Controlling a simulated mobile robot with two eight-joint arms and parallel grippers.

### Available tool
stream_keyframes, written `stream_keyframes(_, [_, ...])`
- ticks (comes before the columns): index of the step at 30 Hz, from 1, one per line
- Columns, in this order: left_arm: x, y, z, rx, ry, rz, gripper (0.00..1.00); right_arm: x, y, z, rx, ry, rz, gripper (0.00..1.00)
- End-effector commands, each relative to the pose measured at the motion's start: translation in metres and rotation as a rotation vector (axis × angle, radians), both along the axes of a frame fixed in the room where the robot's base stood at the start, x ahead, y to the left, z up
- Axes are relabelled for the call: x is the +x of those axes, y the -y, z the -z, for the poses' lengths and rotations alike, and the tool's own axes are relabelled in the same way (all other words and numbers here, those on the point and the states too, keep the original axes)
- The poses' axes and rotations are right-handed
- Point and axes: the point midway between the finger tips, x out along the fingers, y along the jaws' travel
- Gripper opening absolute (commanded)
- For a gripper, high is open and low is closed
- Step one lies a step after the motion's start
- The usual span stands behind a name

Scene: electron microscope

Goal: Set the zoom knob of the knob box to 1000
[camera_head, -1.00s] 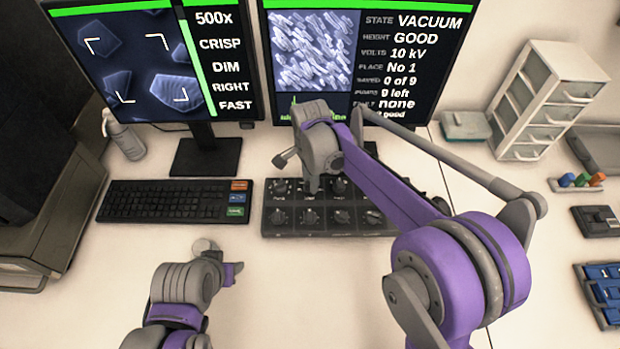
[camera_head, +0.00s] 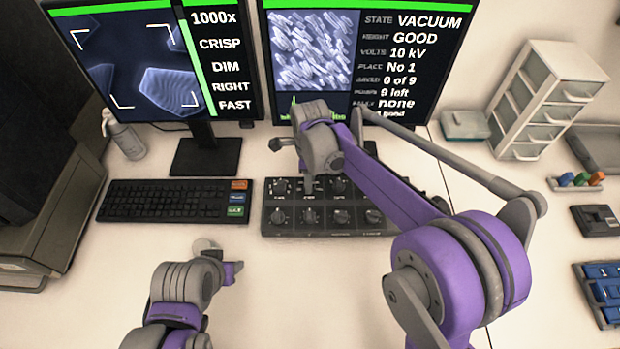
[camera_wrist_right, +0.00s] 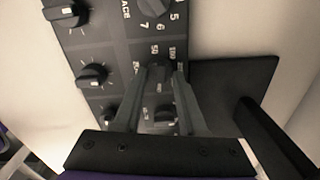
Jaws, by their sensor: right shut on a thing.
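The dark knob box (camera_head: 330,228) lies on the desk below the monitors, with two rows of knobs. My right gripper (camera_head: 308,186) reaches down over its upper row, its fingers partly hidden by the wrist. In the right wrist view, the fingers of my right gripper (camera_wrist_right: 158,82) are shut around the zoom knob (camera_wrist_right: 164,114), with scale numbers beyond it. The left monitor (camera_head: 155,62) reads 1000x. My left gripper (camera_head: 232,270) is low over the desk in front of the keyboard, apart from the box; its jaws do not show clearly.
The keyboard (camera_head: 172,202) lies left of the box. The right monitor (camera_head: 365,55) stands behind my right arm. A white drawer unit (camera_head: 540,100) and small colored items stand at the right. Other knobs (camera_wrist_right: 92,74) sit close beside the gripped one. The front desk is clear.

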Motion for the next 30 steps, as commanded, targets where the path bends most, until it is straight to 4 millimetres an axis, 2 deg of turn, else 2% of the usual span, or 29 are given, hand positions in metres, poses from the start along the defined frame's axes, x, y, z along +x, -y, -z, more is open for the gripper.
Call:
stream_keyframes(14, [0.0,0.0,-0.0001,0.0,0.0,0.0,0.5,0.0004,0.0001,-0.0005,0.0,0.001,0.014,0.0])
stream_keyframes(15, [0.0,0.0,-0.0001,0.0,0.0,0.0,0.5,0.0004,0.0001,-0.0005,0.0,0.001,0.014,0.44])
stream_keyframes(19, [0.0,0.0,-0.0001,0.0,0.0,0.0,0.5,0.0003,0.0001,-0.0003,0.0,0.001,0.014,0.67])
stream_keyframes(20, [0.0,0.0,-0.0001,0.0,0.0,0.0,0.5,0.0002,0.0,-0.0003,0.0,0.001,0.014,0.7])
stream_keyframes(30, [0.0001,0.0,-0.0005,0.0,0.0,0.0,0.5,0.0001,-0.0001,-0.0041,0.0,0.0,0.013,0.7])
